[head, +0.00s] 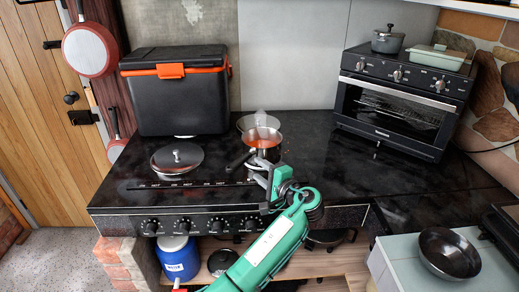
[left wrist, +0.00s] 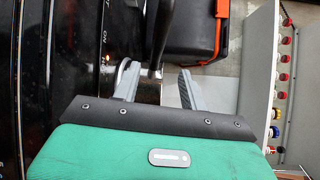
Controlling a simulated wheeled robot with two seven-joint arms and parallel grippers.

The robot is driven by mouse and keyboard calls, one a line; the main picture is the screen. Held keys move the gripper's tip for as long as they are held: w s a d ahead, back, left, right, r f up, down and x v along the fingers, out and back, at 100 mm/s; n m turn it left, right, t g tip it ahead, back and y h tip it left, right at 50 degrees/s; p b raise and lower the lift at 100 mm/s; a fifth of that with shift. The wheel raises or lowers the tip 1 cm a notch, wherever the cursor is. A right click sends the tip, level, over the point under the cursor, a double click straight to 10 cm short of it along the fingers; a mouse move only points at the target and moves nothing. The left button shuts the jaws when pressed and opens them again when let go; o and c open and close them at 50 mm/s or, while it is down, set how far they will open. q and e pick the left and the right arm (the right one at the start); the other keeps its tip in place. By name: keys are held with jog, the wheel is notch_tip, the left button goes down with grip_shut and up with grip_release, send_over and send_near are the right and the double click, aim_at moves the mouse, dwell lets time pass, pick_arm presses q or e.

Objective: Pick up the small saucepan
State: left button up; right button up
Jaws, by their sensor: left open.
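A small steel saucepan (head: 264,139) with a reddish inside stands on the dark cooktop, its black handle (head: 238,161) pointing to the lower left. My left gripper (head: 262,166) is at the near side of the saucepan, close to the handle, and partly covers the pan's lower side. In the left wrist view the left gripper (left wrist: 155,78) is open, and a dark handle (left wrist: 159,35) shows between and beyond its fingers. I cannot tell whether the fingers touch it. My right gripper is not in view.
A small oven (head: 400,105) stands at the right. The cooktop between is clear.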

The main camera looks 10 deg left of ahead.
aim_at(244, 162)
pick_arm(q)
jog(key=x, duration=0.4)
jog(key=shift+w+a+f, duration=0.1)
jog(key=shift+w+a+f+p, duration=0.1)
jog(key=shift+w+a+p, duration=0.1)
jog(key=shift+p, duration=0.1)
jog(key=shift+w+a+p, duration=0.3)
jog(key=shift+a+p, duration=0.2)
jog(key=shift+a, duration=0.25)
jog(key=x, duration=0.3)
jog(key=shift+a+f+p, duration=0.15)
jog(key=shift+a+p, duration=0.1)
jog(key=shift+p, duration=0.15)
grip_shut()
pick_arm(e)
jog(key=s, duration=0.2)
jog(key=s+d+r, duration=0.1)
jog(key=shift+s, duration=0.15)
pick_arm(q)
jog(key=shift+w, duration=0.1)
